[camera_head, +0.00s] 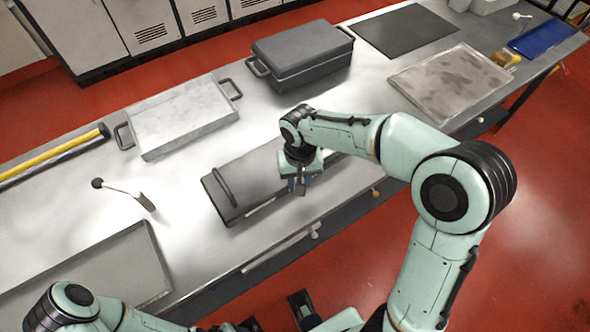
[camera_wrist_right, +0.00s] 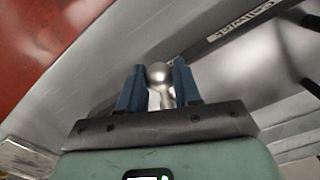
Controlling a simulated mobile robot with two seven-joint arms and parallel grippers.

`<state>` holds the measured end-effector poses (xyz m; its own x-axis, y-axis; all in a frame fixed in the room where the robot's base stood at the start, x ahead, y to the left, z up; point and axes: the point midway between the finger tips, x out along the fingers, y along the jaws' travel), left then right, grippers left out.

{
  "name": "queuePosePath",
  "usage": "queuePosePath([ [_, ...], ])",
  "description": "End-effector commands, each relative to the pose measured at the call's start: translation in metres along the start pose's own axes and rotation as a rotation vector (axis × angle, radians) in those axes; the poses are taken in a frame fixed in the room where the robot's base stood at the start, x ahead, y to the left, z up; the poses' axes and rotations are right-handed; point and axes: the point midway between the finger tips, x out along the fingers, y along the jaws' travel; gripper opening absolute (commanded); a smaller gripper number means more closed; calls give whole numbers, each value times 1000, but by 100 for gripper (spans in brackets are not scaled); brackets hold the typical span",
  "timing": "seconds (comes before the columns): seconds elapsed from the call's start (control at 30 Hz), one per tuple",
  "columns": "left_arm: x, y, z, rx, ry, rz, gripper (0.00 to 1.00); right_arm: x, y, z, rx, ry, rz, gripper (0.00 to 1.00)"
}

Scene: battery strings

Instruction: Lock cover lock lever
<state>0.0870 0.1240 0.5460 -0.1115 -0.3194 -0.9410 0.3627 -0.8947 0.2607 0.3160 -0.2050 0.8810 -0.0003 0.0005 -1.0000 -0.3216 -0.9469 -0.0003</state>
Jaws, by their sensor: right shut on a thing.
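The lock lever shows in the right wrist view as a short silver stem with a round metal ball knob (camera_wrist_right: 160,75). My right gripper (camera_wrist_right: 158,88) has its two blue fingers on either side of the knob, shut on it. In the head view my right gripper (camera_head: 298,186) points down at the front side of a dark grey covered case (camera_head: 262,178); the lever itself is hidden there. The cover lies flat on the case and has a bar handle (camera_head: 223,187) at its left end. My left arm shows at the bottom left, but its gripper is not clearly visible.
A silver tray (camera_head: 185,118), a second dark case (camera_head: 300,55) and a worn metal plate (camera_head: 452,80) lie on the long steel bench. Small knobs line the front edge. Red floor lies in front.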

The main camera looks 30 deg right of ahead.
Motion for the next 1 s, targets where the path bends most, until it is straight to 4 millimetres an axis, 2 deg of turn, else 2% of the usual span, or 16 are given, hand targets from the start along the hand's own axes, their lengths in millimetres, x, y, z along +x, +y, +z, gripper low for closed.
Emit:
queuePosePath([
  [0.2, -2, 0, 0, 0, 0, 0, 49, 0, 7, 0, -84, 1, 1, 1],
  [0.67, -2, 1, 0, 0, 1, 0, 49, 0, 9, 0, -114, 1, 1, 1],
  [1.0, -6, 2, 0, 1, 2, 1, 49, -1, 20, -3, -268, 1, 1, 1],
])
